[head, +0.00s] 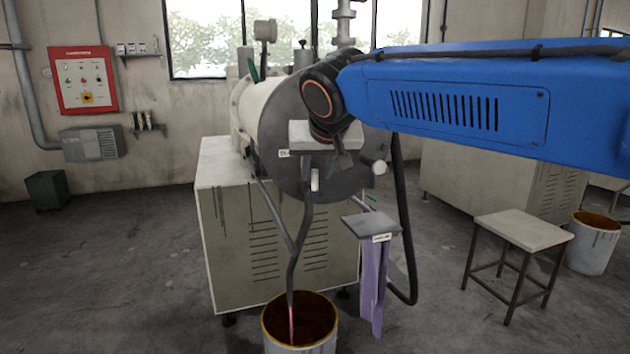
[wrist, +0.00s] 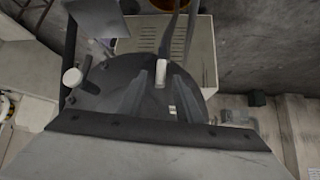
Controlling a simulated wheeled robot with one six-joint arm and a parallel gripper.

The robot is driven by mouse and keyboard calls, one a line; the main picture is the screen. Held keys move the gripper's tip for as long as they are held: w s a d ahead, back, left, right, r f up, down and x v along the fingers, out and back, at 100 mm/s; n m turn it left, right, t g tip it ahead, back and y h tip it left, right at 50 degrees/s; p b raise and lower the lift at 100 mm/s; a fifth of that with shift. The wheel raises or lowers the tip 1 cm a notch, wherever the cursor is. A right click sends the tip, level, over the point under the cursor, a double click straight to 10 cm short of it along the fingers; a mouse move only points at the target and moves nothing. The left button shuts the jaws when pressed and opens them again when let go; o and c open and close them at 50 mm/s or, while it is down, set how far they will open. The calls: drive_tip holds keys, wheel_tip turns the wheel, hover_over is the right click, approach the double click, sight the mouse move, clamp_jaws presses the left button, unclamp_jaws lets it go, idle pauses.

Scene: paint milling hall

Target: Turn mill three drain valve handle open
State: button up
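The mill has a pale drum with a dark round end plate (head: 290,130) above a pale cabinet (head: 225,215). A short white handle (head: 315,181) stands upright low on the end plate, above a grey drain pipe (head: 300,230); I take it as the drain valve handle. It also shows in the wrist view (wrist: 161,73). My gripper (head: 340,163) is in front of the plate, up and right of the handle. In the wrist view my gripper (wrist: 162,85) has its fingers apart, with the handle showing around the gap between their tips. Contact cannot be told.
A bucket (head: 330,342) stands under the pipe, with a thin pink-red streak above its dark contents. A white knob (head: 380,167) sticks out at right. A small grey shelf (head: 370,225) with a purple cloth (head: 372,285) stands close by. A stool (head: 520,228) is farther right.

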drive_tip(key=v, duration=0.9)
drive_tip(key=shift+s+r, duration=0.15)
drive_tip(key=shift+r, duration=0.05)
drive_tip(key=s+d+f+g, duration=0.1)
drive_tip(key=s+d+f, duration=0.3)
drive_tip(key=d+f, duration=0.35)
drive_tip(key=s+d+f+g+h, duration=0.1)
drive_tip(key=s+d+f, duration=0.45)
drive_tip(key=f, duration=0.25)
drive_tip(key=s+d+f+g, duration=0.1)
drive_tip(key=s+d+f, duration=0.3)
drive_tip(key=d+f, duration=0.4)
drive_tip(key=s+d+f+g, duration=0.1)
drive_tip(key=s+d+f, duration=0.2)
drive_tip(key=s+f, duration=0.5)
wheel_tip(320, 180, down, 3)
drive_tip(key=shift+f+m, duration=0.1)
drive_tip(key=shift+m, duration=0.3)
